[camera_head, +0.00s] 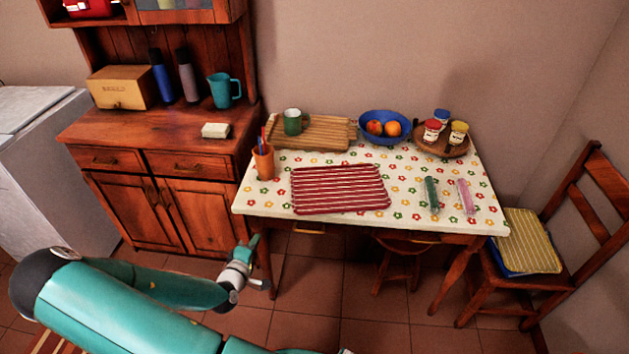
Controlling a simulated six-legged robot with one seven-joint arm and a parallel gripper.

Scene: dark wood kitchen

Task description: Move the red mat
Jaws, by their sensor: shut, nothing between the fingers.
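The red mat (340,188) is a rectangle with pale stripes. It lies flat near the front edge of the table (268,207), which has a flowered white cloth. My gripper (262,262) is in front of the table's left front corner, below the tabletop level in the picture. It is apart from the mat and holds nothing. Its fingers are small in this view.
An orange cup with pens (263,163) stands left of the mat. Behind it are a wooden board (330,132) with a green mug (292,121) and a blue fruit bowl (384,125). A green item (432,194) and a pink item (465,196) lie right. A chair (560,265) stands right.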

